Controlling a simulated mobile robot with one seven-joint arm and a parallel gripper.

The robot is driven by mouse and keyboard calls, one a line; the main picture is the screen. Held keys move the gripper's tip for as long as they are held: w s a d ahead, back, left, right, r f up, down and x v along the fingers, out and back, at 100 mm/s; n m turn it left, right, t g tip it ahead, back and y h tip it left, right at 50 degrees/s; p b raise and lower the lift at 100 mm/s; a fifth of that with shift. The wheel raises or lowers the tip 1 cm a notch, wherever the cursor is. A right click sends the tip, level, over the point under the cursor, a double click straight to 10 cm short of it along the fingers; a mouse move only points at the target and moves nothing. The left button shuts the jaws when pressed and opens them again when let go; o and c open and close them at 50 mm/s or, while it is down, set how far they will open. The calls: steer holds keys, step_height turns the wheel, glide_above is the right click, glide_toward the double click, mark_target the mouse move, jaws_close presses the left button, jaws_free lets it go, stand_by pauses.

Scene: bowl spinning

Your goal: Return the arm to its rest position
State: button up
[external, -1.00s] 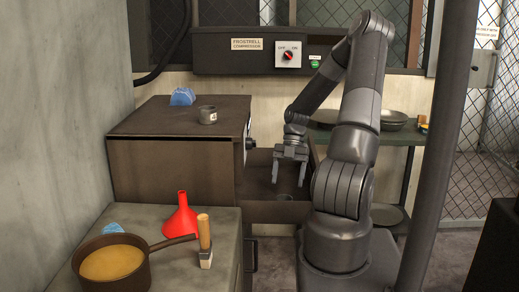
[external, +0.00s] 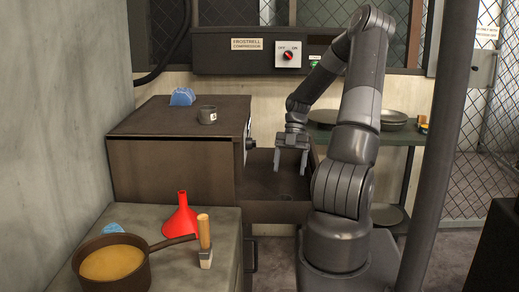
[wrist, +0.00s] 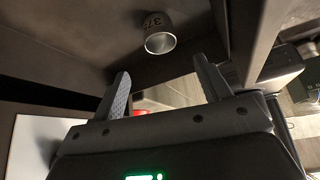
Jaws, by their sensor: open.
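My arm reaches left from its base, and my gripper (external: 290,166) points down over the open drawer beside the brown cabinet. Its two fingers are apart with nothing between them. The fingers also show spread in the wrist view (wrist: 162,78).
The open drawer (external: 260,212) lies below my gripper. The cabinet (external: 175,160) stands to its left. In front are a pot (external: 112,262), a red funnel (external: 181,218) and a wooden-handled tool (external: 204,240). A dark post (external: 452,130) rises at the right. Pans (external: 393,117) sit on a shelf behind.

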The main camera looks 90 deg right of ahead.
steer(key=w+r+m+g+h, duration=0.1)
steer(key=w+r+m+h, duration=0.4)
steer(key=r, duration=0.4)
steer(key=w+r+m+g+h, duration=0.1)
steer(key=w+r+m+h, duration=0.3)
steer(key=r+m, duration=0.4)
steer(key=w+a+r+m, duration=0.1)
steer(key=w+a, duration=0.1)
steer(key=a, duration=0.1)
steer(key=w+a+r+m+t, duration=0.1)
steer(key=w+a+r, duration=0.1)
steer(key=a, duration=0.2)
steer(key=w+a+r+m+t, duration=0.1)
steer(key=w+a+r, duration=0.1)
steer(key=a, duration=0.2)
steer(key=shift+w+a+r, duration=0.1)
steer(key=shift+w+r, duration=0.1)
steer(key=shift+w, duration=0.2)
steer(key=w+a+f+y, duration=0.1)
steer(key=a+f, duration=0.1)
steer(key=a, duration=0.6)
steer(key=a+f+y, duration=0.1)
steer(key=a+f, duration=0.1)
steer(key=a, duration=0.6)
steer(key=s+a+r+n+t+y, duration=0.1)
steer(key=a+r+t, duration=0.3)
steer(key=a, duration=0.9)
steer(key=v, duration=0.3)
steer(key=shift+a+r, duration=0.25)
steer(key=shift+r, duration=0.1)
